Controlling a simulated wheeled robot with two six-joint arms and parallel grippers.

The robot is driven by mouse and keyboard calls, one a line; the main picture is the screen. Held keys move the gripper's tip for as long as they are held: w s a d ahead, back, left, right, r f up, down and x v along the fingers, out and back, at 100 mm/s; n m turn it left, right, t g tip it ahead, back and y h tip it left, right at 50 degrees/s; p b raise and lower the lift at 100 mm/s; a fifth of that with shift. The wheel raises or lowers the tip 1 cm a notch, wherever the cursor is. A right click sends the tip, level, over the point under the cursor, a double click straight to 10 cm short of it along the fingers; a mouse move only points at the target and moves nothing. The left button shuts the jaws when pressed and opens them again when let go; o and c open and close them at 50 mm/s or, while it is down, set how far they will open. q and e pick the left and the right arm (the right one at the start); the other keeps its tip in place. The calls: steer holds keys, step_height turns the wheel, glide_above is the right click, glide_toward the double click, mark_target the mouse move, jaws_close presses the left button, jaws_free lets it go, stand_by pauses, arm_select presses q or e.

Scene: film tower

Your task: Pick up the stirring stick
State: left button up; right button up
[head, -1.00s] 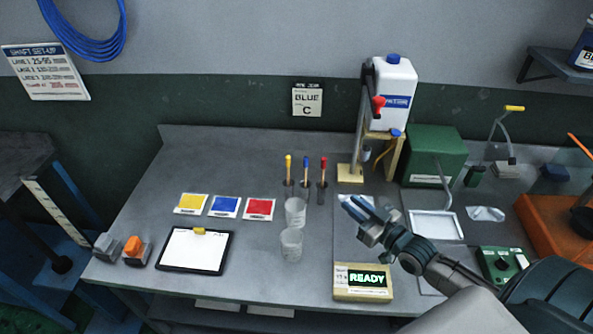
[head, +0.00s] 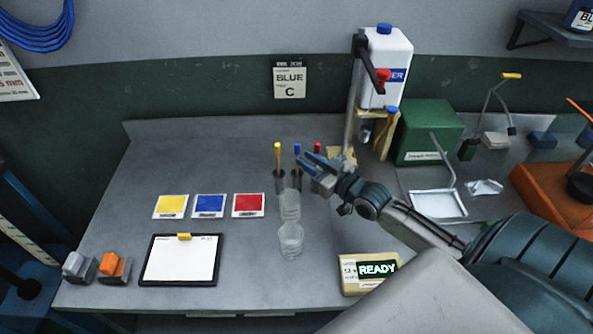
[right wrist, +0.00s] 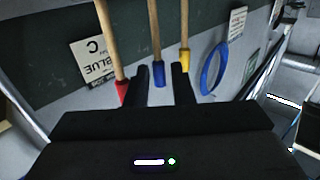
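Three wooden stirring sticks with coloured ends stand at the back of the bench: yellow (head: 277,149), blue (head: 297,149) and red (head: 317,147). In the right wrist view, which is upside down, the red (right wrist: 122,90), blue (right wrist: 158,78) and yellow (right wrist: 185,60) ends show with their wooden shafts. My right gripper (head: 306,160) is at the sticks, its fingers apart. In the right wrist view, the blue end appears between its dark fingertips (right wrist: 160,72); I cannot tell whether they touch it. The gripper partly hides the blue and red sticks. My left gripper is out of view.
Two clear cups, one (head: 290,205) behind the other (head: 291,240), stand in front of the sticks. A stand with a white jug (head: 385,65) rises behind right. Colour cards (head: 210,206) and a clipboard (head: 180,260) lie left. A READY display (head: 377,269) sits at the front.

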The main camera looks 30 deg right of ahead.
mark_target(297, 154)
steer(key=b+x, duration=0.1)
steer(key=x, duration=0.3)
steer(key=shift+d+r+b, duration=0.15)
steer(key=shift+r+b, duration=0.1)
steer(key=shift+b, duration=0.1)
steer(key=shift+w, duration=0.35)
steer(key=shift+s+r, duration=0.1)
steer(key=shift+s, duration=0.05)
jaws_close()
